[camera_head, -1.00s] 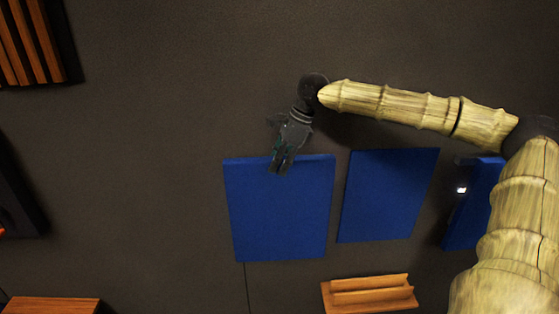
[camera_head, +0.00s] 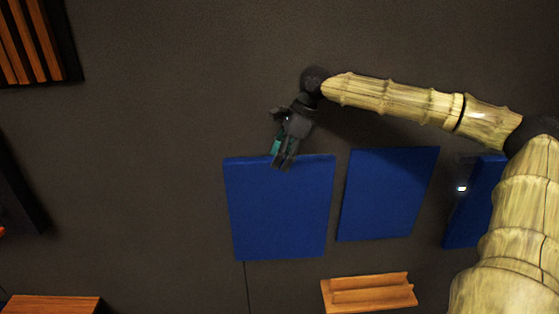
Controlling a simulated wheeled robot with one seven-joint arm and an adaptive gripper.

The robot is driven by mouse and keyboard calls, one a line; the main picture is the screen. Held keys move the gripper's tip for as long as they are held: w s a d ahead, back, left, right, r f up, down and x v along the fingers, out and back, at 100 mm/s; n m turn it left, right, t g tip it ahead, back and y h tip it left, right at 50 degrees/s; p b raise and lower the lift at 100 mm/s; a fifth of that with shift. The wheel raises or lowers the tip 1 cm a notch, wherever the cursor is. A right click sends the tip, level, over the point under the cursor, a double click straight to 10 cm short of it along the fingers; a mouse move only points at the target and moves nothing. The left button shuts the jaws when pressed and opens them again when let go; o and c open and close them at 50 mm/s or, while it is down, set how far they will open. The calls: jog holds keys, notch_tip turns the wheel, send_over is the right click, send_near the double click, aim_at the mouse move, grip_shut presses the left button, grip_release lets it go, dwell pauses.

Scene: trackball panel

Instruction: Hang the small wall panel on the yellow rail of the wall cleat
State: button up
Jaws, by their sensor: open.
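A blue rectangular panel (camera_head: 280,215) is at the centre, flat against the dark wall. A second blue panel (camera_head: 388,195) is to its right, and a third blue panel (camera_head: 472,208) is partly hidden by my arm. I cannot tell which, if any, is the small wall panel. My gripper (camera_head: 281,164) is open, its fingertips over the top edge of the centre blue panel. Whether it touches the panel is unclear. No yellow rail can be made out.
An orange-brown wooden ledge (camera_head: 368,292) is below the blue panels. Another wooden piece (camera_head: 52,305) is at the lower left. A slatted wooden panel (camera_head: 35,40) is at the upper left. A small white light (camera_head: 461,188) shows at the right. The wall above the blue panels is bare.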

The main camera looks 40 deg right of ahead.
jog(key=v, duration=1)
jog(key=shift+r, duration=0.2)
